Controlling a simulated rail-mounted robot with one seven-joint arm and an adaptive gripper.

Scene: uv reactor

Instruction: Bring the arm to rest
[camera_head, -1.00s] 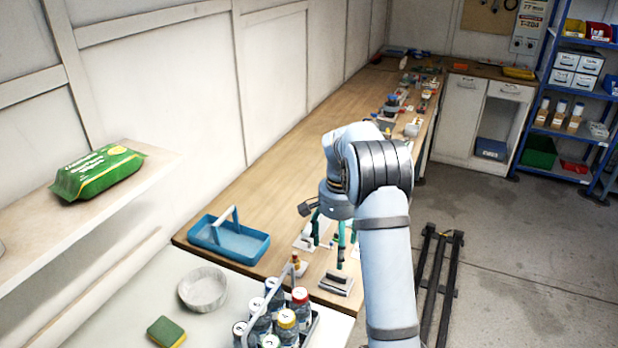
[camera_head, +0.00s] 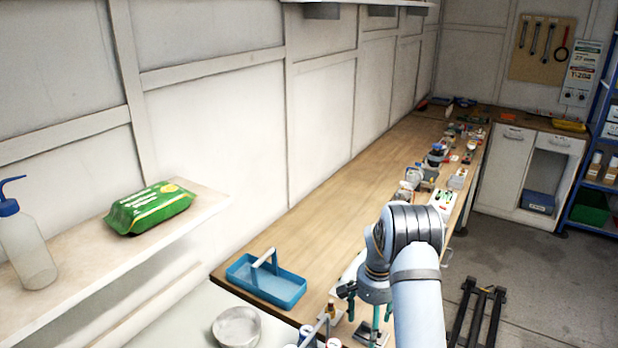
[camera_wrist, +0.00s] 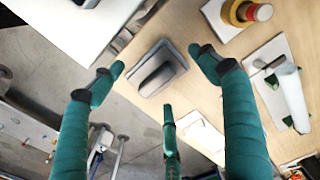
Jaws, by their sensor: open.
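My gripper (camera_wrist: 160,95) is open and empty in the wrist view. Its green fingers are spread above the front edge of the wooden bench (camera_wrist: 135,130). A grey block-like item with a dark top (camera_wrist: 158,70) lies on the bench below, between the fingers in the picture, and no finger is seen touching it. In the head view my arm reaches in at the lower right, with the gripper (camera_head: 376,328) pointing down over the bench; the fingertips are cut off or hidden there.
A blue tray with a white handle (camera_head: 285,287) stands on the bench left of my gripper. Small items line the bench farther back. A shelf (camera_head: 150,248) holds a green pack (camera_head: 150,207) and a wash bottle (camera_head: 28,250).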

